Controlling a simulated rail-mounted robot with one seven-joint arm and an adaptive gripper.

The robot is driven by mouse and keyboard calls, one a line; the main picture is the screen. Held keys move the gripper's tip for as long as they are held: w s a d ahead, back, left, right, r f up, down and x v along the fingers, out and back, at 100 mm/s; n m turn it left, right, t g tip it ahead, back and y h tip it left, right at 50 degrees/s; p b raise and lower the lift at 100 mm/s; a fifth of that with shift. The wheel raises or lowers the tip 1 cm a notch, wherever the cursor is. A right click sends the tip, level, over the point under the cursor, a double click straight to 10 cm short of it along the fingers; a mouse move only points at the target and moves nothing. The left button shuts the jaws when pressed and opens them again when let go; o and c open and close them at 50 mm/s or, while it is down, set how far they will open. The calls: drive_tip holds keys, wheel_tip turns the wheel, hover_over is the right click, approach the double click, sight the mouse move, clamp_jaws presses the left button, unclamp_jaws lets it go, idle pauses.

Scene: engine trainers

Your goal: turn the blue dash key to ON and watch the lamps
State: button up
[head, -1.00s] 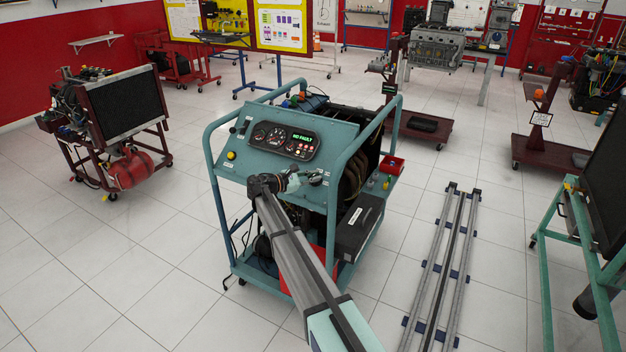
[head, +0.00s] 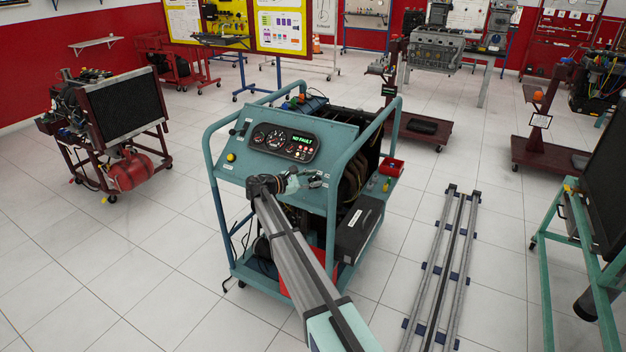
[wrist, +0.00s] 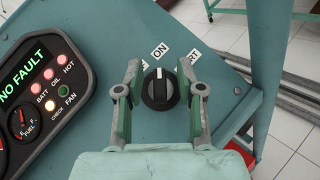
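The dash key (wrist: 158,90) is a black round knob with a white pointer on the teal-blue dash panel (head: 330,142). Its pointer points up toward the ON label (wrist: 160,51). The label to its right is partly hidden and ends in "RT"; the left label is mostly covered by a finger. My gripper (wrist: 160,85) is open around the knob, one finger on each side with a visible gap. The display (wrist: 24,72) reads NO FAULT.
The dash sits on a teal tube-framed engine trainer (head: 213,190); its right rail (head: 345,155) rises beside my gripper. A red tray (head: 393,165) is on its right side. Metal rails (head: 440,270) lie on the floor to the right.

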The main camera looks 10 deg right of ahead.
drive_tip(key=v, duration=1.2)
drive_tip(key=shift+r, duration=0.1)
drive_tip(key=s+d+f+m+g+y, duration=0.2)
drive_tip(key=s+f+m+y, duration=0.1)
drive_tip(key=s+f, duration=0.75)
drive_tip(key=s+d+f+m+g+y, duration=0.2)
drive_tip(key=s+f+m+y, duration=0.15)
drive_tip(key=s+f, duration=0.7)
drive_tip(key=s+d+f+m+g+y, duration=0.1)
drive_tip(key=s+d+f+m+y, duration=0.2)
drive_tip(key=s+f, duration=0.75)
drive_tip(key=s+d+f+m+g+y, duration=0.1)
drive_tip(key=s+f, duration=0.3)
drive_tip(key=s, duration=0.9)
drive_tip(key=s+d+f+m+g+y, duration=0.1)
drive_tip(key=s+f+m+g+y, duration=0.2)
drive_tip(key=s, duration=1)
drive_tip(key=s+d+f+m+g+y, duration=0.2)
drive_tip(key=s+f, duration=0.4)
drive_tip(key=s, duration=0.7)
drive_tip(key=shift+f+m+g, duration=0.2)
drive_tip(key=shift+m+g, duration=0.15)
drive_tip(key=shift+g, duration=0.25)
drive_tip(key=shift+w+d, duration=0.1)
